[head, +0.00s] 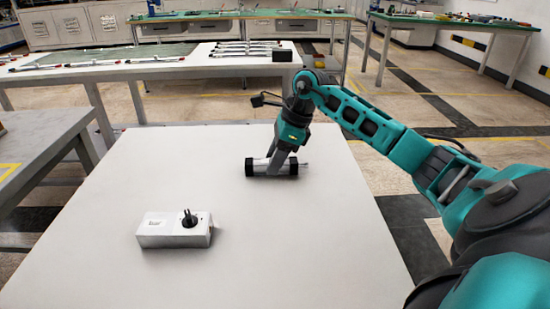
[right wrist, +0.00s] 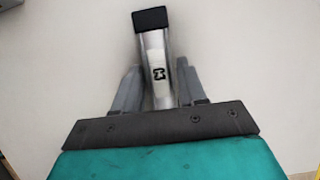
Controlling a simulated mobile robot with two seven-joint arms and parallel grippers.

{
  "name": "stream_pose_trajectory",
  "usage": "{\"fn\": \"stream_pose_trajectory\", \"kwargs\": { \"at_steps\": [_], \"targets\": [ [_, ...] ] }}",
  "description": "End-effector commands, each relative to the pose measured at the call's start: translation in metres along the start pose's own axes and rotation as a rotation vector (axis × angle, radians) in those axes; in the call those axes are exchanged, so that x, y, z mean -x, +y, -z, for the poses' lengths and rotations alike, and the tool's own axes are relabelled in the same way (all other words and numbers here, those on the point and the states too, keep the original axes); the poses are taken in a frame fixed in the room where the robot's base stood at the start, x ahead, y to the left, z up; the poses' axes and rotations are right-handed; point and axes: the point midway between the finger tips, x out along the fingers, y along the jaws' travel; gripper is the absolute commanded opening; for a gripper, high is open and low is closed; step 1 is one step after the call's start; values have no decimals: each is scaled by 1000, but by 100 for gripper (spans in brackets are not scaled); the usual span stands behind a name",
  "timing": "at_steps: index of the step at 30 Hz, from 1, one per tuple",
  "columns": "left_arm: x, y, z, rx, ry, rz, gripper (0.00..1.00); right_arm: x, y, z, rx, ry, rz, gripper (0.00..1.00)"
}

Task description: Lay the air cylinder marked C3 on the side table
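A silver air cylinder (head: 260,167) with black end caps lies on its side on the white table (head: 330,215) in the head view. A thin rod sticks out at its right end. In the right wrist view the cylinder (right wrist: 154,52) carries a dark mark, which I see turned and cannot read surely. My right gripper (head: 279,162) reaches down over the cylinder. Its fingers (right wrist: 159,75) stand one on each side of the barrel, with narrow gaps showing. The barrel is slightly tilted between them. My left gripper is not in view.
A pale box (head: 160,232) with a black knob (head: 189,218) stands on the white table at front left. A table behind holds several slim cylinders (head: 245,48) and a dark block (head: 282,55). A grey bench (head: 40,140) stands left. The white table's right half is clear.

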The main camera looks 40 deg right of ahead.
Motion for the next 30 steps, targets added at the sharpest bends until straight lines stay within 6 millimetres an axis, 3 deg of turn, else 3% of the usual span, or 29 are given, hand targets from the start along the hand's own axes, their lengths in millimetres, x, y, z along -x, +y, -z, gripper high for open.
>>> {"fn": "stream_pose_trajectory", "kwargs": {
  "at_steps": [7,17,20,30],
  "targets": [
    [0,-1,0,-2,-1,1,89,0,0,0,-1,1,-1,65],
    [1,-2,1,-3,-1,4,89,5,0,-1,0,2,-1,66],
    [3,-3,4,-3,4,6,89,18,-1,-1,-1,2,2,66],
    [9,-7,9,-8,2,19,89,90,-1,-1,-1,3,3,66]
  ]
}}
